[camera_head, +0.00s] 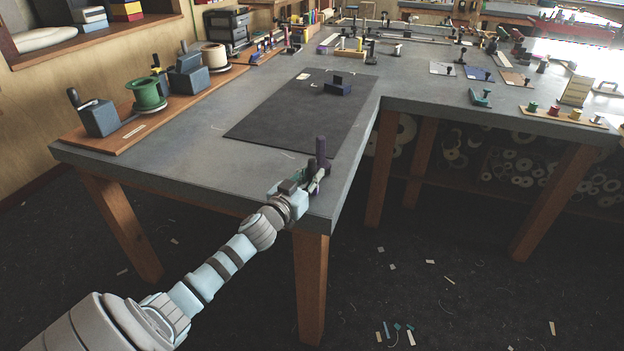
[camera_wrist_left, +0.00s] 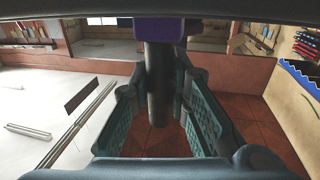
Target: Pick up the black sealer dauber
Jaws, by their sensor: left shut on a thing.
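The sealer dauber (camera_head: 321,155) is an upright dark tool with a purple tinge, at the near corner of the grey workbench. In the left wrist view it is a dark cylinder (camera_wrist_left: 160,75) with a purple block at its upper end. My left gripper (camera_head: 313,184) reaches in from the lower left and is shut on the dauber. In the left wrist view the green-grey padded fingers (camera_wrist_left: 164,108) stand on both sides of the shaft. I cannot tell whether the dauber's lower end touches the bench. My right gripper is not in view.
A wooden board with a green spool (camera_head: 147,93) lies along the left edge. Bare bench surrounds the mat's near side.

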